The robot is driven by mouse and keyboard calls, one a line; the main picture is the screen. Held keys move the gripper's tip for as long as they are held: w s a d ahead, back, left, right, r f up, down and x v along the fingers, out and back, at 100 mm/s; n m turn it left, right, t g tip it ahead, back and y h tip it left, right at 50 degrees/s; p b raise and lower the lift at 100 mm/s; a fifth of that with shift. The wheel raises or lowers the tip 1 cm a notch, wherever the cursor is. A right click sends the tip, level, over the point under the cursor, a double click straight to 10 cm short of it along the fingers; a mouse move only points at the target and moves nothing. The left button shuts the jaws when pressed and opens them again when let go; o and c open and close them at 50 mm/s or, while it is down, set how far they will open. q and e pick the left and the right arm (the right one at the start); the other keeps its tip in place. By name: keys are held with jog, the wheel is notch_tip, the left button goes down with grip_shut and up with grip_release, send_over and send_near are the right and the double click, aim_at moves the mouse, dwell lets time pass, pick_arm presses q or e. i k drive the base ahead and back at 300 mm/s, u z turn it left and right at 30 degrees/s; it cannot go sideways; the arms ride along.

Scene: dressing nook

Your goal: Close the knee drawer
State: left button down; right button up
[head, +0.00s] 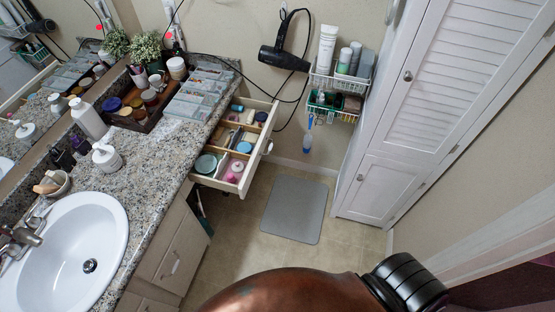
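The knee drawer (258,158) is pulled out from under the granite counter, near the middle of the head view. It has a cream front with a small round knob (269,147), and it sticks out over the floor. Inside, it is divided into compartments holding several small cosmetic items, among them a teal round dish (206,163) and pink jars. Neither of my grippers is in view, so I cannot see either one's distance from the drawer.
The granite counter (150,180) carries a sink (75,245), bottles and trays. A wire rack (340,85) and hair dryer (284,58) hang on the back wall. A grey mat (295,209) lies on the floor. A white louvred cabinet (375,190) stands right.

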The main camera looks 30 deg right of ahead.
aim_at(244, 178)
jog(key=u, duration=0.1)
jog(key=k, duration=0.55)
jog(key=z, duration=1)
jog(key=i, duration=1.4)
jog(key=u, duration=0.25)
